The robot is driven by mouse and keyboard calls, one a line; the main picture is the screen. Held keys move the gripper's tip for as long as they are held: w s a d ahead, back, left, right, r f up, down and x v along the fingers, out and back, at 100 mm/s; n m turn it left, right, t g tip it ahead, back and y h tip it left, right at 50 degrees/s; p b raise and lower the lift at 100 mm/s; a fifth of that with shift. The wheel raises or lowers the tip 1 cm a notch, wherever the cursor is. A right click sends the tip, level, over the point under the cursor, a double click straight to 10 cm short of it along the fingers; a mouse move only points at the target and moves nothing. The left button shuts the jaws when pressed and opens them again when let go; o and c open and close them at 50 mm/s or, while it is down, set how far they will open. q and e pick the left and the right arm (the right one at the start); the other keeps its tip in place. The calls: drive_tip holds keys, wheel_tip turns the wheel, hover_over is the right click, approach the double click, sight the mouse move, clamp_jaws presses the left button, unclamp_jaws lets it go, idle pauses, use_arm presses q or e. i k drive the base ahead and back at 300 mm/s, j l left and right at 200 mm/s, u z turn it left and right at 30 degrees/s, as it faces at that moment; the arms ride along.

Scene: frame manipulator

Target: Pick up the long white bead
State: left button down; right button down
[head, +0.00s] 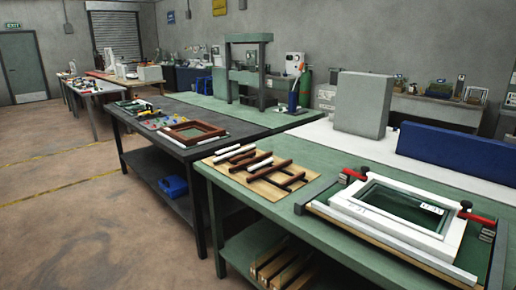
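Several white and dark brown strips lie on a tan board (266,186) on the green table. Short-looking white strips (235,153) lie at the back left of the board, partly among the brown strips (283,179). A longer white strip (385,237) runs along the front of a white frame (373,206) to the right. I cannot tell for certain which white piece is the long bead. Neither of my grippers shows in the head view.
Red clamps (478,219) stand at the frame's sides. A grey block (362,104) and a blue block (450,150) stand behind. A dark table with a brown frame (194,131) is at the left. Green tabletop (325,160) is bare behind the board. Open floor (60,200) lies left.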

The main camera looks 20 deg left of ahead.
sight(221, 159)
drive_tip(key=i+j+u, duration=0.3)
drive_tip(key=i+j, duration=0.25)
drive_tip(key=i+j+u, duration=0.3)
drive_tip(key=i, duration=0.35)
drive_tip(key=z, duration=1.8)
drive_tip(key=u, duration=1.8)
drive_tip(key=i+j, duration=0.25)
drive_tip(key=j, duration=0.15)
